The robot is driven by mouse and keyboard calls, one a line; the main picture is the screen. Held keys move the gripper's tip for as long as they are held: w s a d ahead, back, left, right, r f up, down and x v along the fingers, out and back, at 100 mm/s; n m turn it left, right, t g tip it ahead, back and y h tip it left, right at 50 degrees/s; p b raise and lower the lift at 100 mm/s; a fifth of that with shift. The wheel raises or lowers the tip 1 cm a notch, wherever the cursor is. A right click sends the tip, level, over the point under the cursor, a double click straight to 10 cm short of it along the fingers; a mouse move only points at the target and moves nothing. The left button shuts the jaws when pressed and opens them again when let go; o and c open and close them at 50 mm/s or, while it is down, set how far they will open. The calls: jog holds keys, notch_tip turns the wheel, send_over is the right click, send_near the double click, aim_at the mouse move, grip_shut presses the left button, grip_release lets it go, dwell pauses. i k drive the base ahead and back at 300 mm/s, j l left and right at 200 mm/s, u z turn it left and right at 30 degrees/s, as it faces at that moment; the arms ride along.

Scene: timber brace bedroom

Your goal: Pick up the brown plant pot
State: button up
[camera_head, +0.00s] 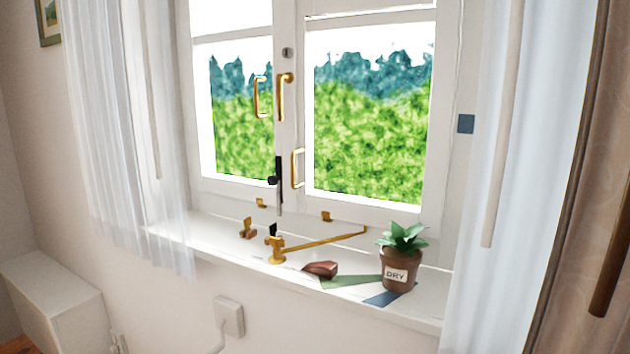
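The brown plant pot (402,281) stands upright on the white window sill, right of the middle. It has a white label reading "DRY" on its front and a green leafy plant (404,238) growing out of its top. Its base stands by flat green and blue pieces on the sill. I do not see my gripper in this view, and nothing is touching the pot from an arm.
A black and grey upright item (278,186) is at the window frame. White curtains hang on both sides; the right one (510,180) is near the pot.

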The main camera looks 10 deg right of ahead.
aim_at(400, 256)
jog(key=i+j, duration=0.1)
jog(key=j, duration=0.25)
jog(key=j+z, duration=0.3)
jog(key=i+j+z, duration=0.1)
jog(key=j+z, duration=0.15)
jog(key=j, duration=0.15)
jog(key=z, duration=1.15)
